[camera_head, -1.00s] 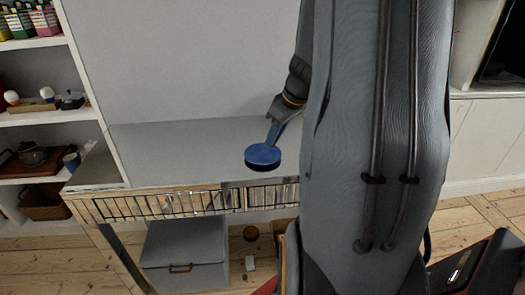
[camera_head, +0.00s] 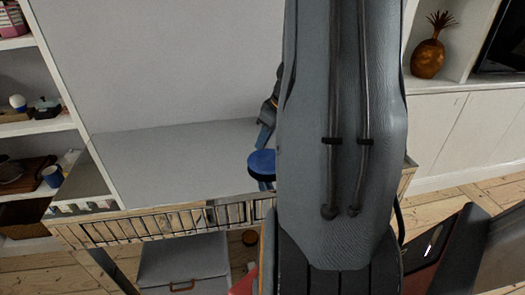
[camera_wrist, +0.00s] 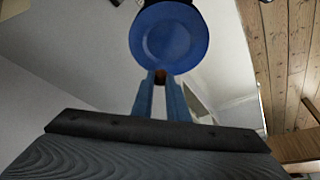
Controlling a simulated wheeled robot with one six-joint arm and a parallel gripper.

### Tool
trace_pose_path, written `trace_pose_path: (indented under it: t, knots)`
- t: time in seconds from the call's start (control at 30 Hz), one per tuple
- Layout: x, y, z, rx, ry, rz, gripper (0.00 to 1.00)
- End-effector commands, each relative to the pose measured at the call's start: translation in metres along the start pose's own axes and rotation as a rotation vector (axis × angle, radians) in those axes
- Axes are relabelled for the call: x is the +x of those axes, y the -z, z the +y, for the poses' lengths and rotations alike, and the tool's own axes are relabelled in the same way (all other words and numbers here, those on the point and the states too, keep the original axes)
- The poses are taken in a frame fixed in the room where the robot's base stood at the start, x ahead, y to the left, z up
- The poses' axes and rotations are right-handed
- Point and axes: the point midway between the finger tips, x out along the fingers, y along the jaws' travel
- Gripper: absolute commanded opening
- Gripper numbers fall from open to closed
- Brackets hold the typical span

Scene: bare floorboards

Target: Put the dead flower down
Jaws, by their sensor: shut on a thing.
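My gripper (camera_wrist: 160,82) is shut on a blue round thing (camera_wrist: 170,38), which has a flat, dish-like face in the wrist view. A small brown bit (camera_wrist: 160,76) shows between the fingertips. No flower shape can be made out. In the head view the blue round thing (camera_head: 261,163) is seen near the front edge of the grey-topped table (camera_head: 165,165), and my arm partly covers it.
The visible tabletop left of my gripper is bare. A grey lidded box (camera_head: 183,262) stands under the table. White shelves (camera_head: 75,125) with crockery are at the left. A pineapple ornament (camera_head: 431,47) stands on a shelf at the right. My arm hides the table's right part.

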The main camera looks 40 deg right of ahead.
Motion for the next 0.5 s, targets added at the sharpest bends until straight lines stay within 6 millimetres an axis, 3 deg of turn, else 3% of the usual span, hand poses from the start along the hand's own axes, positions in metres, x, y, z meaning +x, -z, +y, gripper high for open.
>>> trace_pose_path:
  t: [0.3, 0.5]
  knots:
    - [0.034, -0.013, -0.001, -0.001, 0.002, -0.001, 0.0]
    - [0.041, -0.015, -0.001, -0.003, 0.0, 0.0, 0.0]
